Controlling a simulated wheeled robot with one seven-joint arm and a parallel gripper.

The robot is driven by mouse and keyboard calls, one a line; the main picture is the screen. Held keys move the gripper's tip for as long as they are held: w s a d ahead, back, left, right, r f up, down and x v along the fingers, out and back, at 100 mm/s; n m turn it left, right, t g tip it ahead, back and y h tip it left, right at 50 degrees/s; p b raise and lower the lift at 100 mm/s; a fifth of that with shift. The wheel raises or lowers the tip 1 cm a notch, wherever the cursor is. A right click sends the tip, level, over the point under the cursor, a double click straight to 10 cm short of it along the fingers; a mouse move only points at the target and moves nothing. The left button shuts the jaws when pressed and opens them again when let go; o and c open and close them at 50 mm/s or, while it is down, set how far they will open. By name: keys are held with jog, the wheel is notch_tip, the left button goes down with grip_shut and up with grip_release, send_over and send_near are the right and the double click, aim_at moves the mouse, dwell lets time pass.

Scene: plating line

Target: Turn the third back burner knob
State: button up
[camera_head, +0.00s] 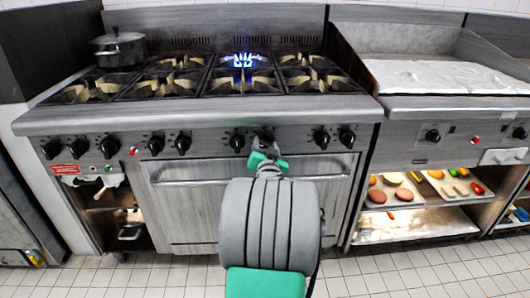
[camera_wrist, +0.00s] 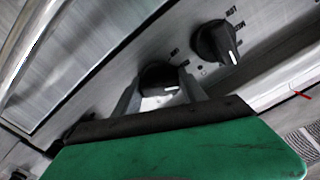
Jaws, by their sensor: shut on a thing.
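My gripper (camera_head: 264,152) is at the front panel of the grey range, right of the panel's middle. In the wrist view my gripper (camera_wrist: 162,92) has one finger on each side of a black knob (camera_wrist: 157,76) and is shut on it. The knob's white pointer mark shows between the fingers. In the head view this knob is mostly hidden by my gripper. A free black knob (camera_head: 237,141) sits just to its left. A blue flame (camera_head: 243,60) burns at the third back burner from the left.
More black knobs (camera_head: 321,138) line the panel. An oven handle (camera_head: 170,181) runs below, close to my arm. A pot (camera_head: 119,48) stands at the back left. A griddle (camera_head: 440,75) and food trays (camera_head: 388,205) are at the right.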

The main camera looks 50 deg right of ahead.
jog(key=n+b, duration=0.3)
jog(key=b, duration=0.1)
jog(key=n+b, duration=0.1)
jog(key=n, duration=0.1)
jog(key=shift+f+n+b, duration=0.3)
jog(key=shift+b, duration=0.1)
jog(key=shift+r+n+b, duration=0.15)
jog(key=shift+n+b, duration=0.8)
jog(key=shift+n, duration=0.1)
jog(key=shift+r+n+b, duration=0.1)
jog(key=shift+n+b, duration=0.8)
jog(key=shift+n, duration=0.15)
jog(key=o, duration=1.3)
jog(key=p+v, duration=0.1)
jog(key=v, duration=0.7)
jog(key=shift+p, duration=0.4)
